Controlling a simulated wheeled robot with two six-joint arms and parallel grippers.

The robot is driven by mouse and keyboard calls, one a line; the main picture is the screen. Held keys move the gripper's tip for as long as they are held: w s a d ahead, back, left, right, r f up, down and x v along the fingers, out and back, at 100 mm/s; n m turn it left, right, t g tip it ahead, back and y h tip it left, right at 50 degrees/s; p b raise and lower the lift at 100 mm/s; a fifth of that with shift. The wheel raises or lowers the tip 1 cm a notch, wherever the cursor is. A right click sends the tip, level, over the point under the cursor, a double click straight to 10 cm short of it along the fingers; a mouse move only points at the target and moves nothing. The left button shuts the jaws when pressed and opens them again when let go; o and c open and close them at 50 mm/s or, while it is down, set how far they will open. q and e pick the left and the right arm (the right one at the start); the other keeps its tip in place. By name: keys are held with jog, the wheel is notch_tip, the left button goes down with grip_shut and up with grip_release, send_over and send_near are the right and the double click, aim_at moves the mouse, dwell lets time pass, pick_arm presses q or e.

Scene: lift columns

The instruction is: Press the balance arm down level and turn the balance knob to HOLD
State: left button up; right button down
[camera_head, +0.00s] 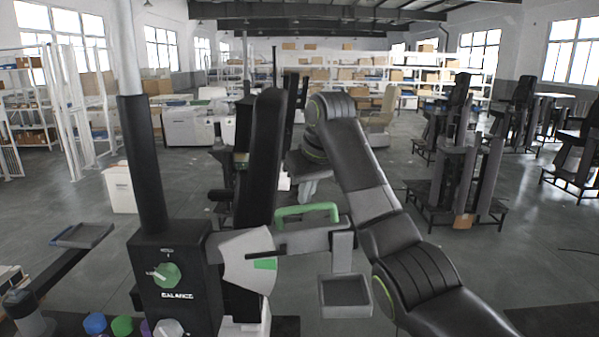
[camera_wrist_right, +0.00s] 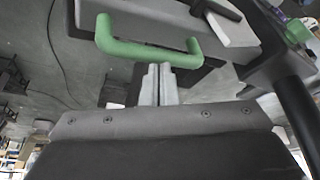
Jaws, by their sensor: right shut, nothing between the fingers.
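The balance box (camera_head: 190,255) is a dark block at the lower left with a white BALANCE label. Its green knob (camera_head: 167,274) has a pale pointer aimed left; the knob also shows at the upper right of the right wrist view (camera_wrist_right: 297,30). The grey balance arm (camera_head: 318,236) extends right from the box and carries a green bar handle (camera_head: 305,210). The handle spans the upper middle of the right wrist view (camera_wrist_right: 150,52). My right gripper (camera_head: 307,195) is just above the handle, its shut, empty fingertips (camera_wrist_right: 157,70) close to it. Contact is unclear. My left gripper is out of view.
A square grey pan (camera_head: 345,297) hangs below the balance arm's right end. A black post (camera_head: 142,165) rises from the box. Another tray (camera_head: 85,235) is at left. Coloured knobs (camera_head: 122,326) line the bottom edge. Black stands (camera_head: 460,165) stand behind at right.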

aim_at(313, 207)
jog(key=shift+f, duration=0.1)
jog(key=shift+d+f+b, duration=0.3)
jog(key=shift+f+b, duration=0.15)
jog(key=shift+f, duration=0.35)
jog(key=shift+d+f+b, duration=0.25)
jog(key=shift+f+b, duration=0.15)
jog(key=shift+f, duration=0.35)
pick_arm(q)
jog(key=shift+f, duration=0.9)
pick_arm(e)
jog(key=shift+d+f, duration=0.1)
jog(key=shift+f, duration=0.15)
jog(key=shift+d+f, duration=0.1)
jog(key=shift+f, duration=0.4)
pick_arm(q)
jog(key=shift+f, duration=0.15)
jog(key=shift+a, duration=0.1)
